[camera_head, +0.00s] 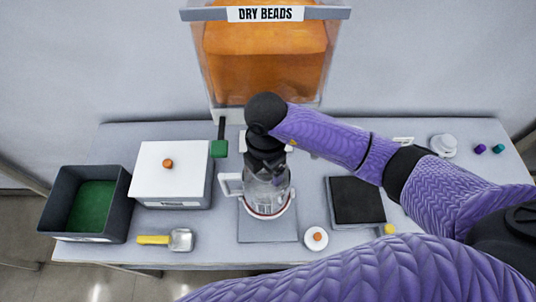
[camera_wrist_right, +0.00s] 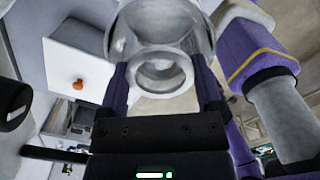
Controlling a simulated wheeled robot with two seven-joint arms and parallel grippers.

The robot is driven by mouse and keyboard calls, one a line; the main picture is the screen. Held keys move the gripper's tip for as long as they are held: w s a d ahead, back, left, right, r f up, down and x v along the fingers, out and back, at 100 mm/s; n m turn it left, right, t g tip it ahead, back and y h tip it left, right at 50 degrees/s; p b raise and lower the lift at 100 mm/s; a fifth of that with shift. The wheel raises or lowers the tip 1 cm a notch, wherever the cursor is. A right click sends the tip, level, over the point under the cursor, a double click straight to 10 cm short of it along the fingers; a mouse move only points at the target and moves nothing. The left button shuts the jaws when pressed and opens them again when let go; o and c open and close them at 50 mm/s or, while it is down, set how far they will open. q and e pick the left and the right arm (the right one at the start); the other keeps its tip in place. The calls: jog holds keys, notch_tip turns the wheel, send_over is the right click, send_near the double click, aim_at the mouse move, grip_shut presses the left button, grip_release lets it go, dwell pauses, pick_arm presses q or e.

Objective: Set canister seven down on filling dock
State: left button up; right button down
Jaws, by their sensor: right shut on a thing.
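A clear canister (camera_head: 268,188) with a white handle (camera_head: 230,185) and a red-edged base stands roughly upright over a grey square plate (camera_head: 268,230), which looks like the filling dock, below the DRY BEADS hopper (camera_head: 265,60). My right gripper (camera_head: 266,164) is shut on the canister from above. I cannot tell whether its base touches the plate. No number is readable on it. In the right wrist view the clear canister (camera_wrist_right: 160,50) sits between the two fingers. My left gripper is not in view.
Left of the plate stand a white-topped box (camera_head: 150,160) with an orange knob, a dark bin (camera_head: 60,195) with green inside and a scoop (camera_head: 178,240). Right of it are a round white lid (camera_head: 316,238) and a black-topped pad (camera_head: 357,201). A white round part (camera_head: 443,145) lies far right.

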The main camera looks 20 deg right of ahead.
jog(key=shift+s+r, duration=0.1)
jog(key=shift+s, duration=0.3)
notch_tip(320, 180, down, 6)
jog(key=b, duration=0.4)
jog(key=shift+f+b, duration=0.35)
jog(key=shift+f, duration=0.1)
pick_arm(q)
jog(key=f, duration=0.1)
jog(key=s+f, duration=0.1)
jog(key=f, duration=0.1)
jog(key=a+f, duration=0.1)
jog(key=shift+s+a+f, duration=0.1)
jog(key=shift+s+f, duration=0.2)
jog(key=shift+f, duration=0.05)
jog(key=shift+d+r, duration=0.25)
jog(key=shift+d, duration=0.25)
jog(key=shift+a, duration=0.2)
pick_arm(e)
jog(key=shift+f, duration=0.1)
